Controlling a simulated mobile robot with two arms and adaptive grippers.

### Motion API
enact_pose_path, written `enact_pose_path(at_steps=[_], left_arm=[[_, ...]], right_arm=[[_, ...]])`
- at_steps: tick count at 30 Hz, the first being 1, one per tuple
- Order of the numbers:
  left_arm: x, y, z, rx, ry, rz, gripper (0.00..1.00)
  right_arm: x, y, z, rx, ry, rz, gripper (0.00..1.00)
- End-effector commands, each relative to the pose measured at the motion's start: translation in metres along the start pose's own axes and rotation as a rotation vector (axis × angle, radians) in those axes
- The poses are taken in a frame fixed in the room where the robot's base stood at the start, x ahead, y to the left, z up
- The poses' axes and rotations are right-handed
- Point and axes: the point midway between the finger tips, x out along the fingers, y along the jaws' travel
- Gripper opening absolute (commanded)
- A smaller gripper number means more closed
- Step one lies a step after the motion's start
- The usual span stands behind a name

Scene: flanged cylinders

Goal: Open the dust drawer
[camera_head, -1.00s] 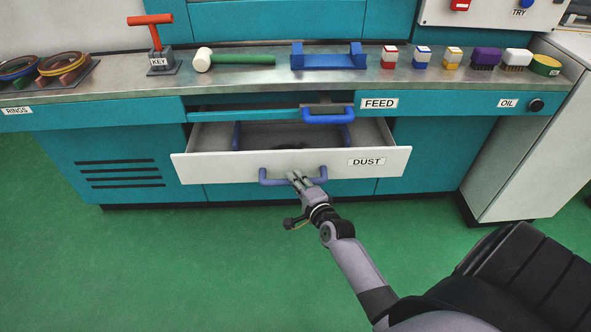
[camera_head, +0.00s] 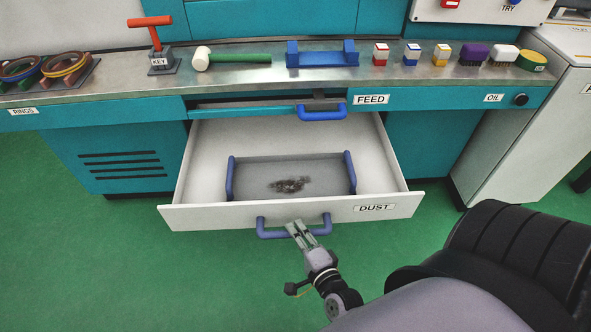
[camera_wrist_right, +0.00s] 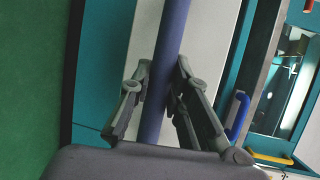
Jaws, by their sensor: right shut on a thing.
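The white dust drawer (camera_head: 290,213), labelled DUST, stands pulled far out of the teal bench in the head view. Inside it is a grey tray (camera_head: 255,172) with two blue handles and a small pile of dark debris (camera_head: 289,185). My right gripper (camera_head: 296,226) is shut on the drawer's blue-purple handle (camera_head: 268,229), near the handle's middle. In the right wrist view the handle bar (camera_wrist_right: 160,75) runs between the two fingers of the right gripper (camera_wrist_right: 158,85). My left gripper is not in view.
The blue FEED handle (camera_head: 322,113) is above the drawer. Green floor (camera_head: 110,260) is clear in front.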

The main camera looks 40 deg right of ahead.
Motion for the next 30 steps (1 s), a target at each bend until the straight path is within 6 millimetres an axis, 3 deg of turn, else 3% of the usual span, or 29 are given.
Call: enact_pose_path(at_steps=[1,6,12,19,30], left_arm=[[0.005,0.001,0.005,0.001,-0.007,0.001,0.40],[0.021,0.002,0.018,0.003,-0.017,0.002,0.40],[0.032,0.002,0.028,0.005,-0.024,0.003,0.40],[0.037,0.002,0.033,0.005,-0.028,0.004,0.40],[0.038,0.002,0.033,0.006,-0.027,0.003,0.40]], right_arm=[[-0.014,0.003,0.005,-0.002,-0.001,0.008,0.00],[-0.047,0.011,0.019,-0.004,-0.001,0.007,0.00],[-0.072,0.017,0.030,-0.003,-0.001,0.003,0.00],[-0.085,0.020,0.035,-0.004,-0.001,0.002,0.00],[-0.086,0.020,0.036,-0.003,-0.001,0.002,0.00]])
